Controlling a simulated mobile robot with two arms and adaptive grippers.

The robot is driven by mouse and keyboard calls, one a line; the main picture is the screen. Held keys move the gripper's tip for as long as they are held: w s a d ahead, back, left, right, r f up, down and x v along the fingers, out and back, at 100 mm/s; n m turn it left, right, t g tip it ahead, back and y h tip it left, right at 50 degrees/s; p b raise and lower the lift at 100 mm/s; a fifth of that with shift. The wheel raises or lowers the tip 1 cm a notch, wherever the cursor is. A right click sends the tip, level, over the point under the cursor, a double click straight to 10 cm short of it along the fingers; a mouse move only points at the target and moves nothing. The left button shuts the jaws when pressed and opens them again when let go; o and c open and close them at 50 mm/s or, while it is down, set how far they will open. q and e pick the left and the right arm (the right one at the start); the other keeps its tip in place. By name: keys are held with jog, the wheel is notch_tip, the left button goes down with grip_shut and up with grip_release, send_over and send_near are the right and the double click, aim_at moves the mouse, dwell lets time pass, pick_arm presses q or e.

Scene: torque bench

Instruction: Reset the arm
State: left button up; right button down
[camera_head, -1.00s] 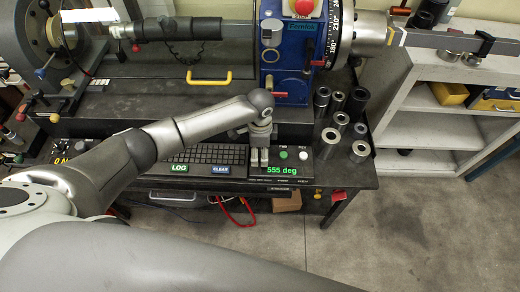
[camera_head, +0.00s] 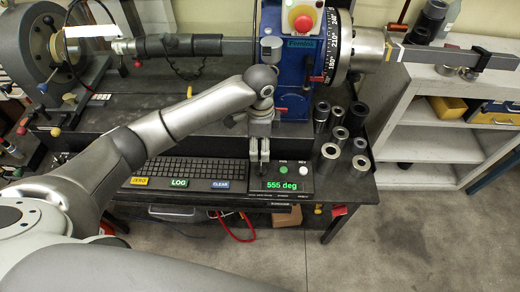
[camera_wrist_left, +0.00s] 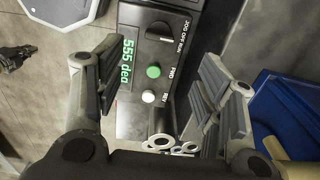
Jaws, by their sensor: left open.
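My left arm comes in from the left over the bench. My left gripper (camera_head: 259,158) points down above the left part of the control box (camera_head: 285,196), which shows "555 deg" in green. In the left wrist view the open, empty fingers (camera_wrist_left: 155,85) spread on either side of the box. That view shows a black knob (camera_wrist_left: 160,32), a green button (camera_wrist_left: 153,71) and a white button (camera_wrist_left: 148,96). The two buttons also show in the head view. Whether the fingertips touch the box I cannot tell. My right gripper is not in view.
A keyboard (camera_head: 187,170) lies left of the control box. Several metal sockets (camera_head: 339,135) stand to its right. Behind is the blue machine (camera_head: 284,70) with a red emergency button (camera_head: 302,18) and an angle dial. A white shelf (camera_head: 430,110) stands at the right.

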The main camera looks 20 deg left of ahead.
pick_arm(q)
jog(key=shift+r, duration=0.1)
dwell(0.4)
jog(key=s+d+f+n+t+h, duration=0.1)
jog(key=s+d+f+n+h, duration=0.1)
jog(key=s+d+f, duration=0.3)
jog(key=s+d+n+t+h, duration=0.1)
jog(key=s+d+n, duration=0.1)
jog(key=s, duration=0.5)
jog(key=s+a+n+t+y, duration=0.2)
jog(key=s+a+n+y, duration=0.1)
jog(key=s+a+n, duration=0.8)
jog(key=s+a+f+m+g+b, duration=0.1)
jog(key=s+f+b, duration=0.1)
jog(key=f, duration=1.3)
jog(key=s+f+m+g+b, duration=0.1)
jog(key=s+f+b, duration=0.1)
jog(key=f, duration=1.2)
jog(key=s+a+f+g+b, duration=0.1)
jog(key=s+a+f+b, duration=0.1)
jog(key=s+f, duration=1.4)
notch_tip(320, 180, down, 3)
jog(key=shift+s+a+m+b, duration=0.15)
jog(key=shift+a+m+b, duration=0.15)
jog(key=shift+a, duration=0.2)
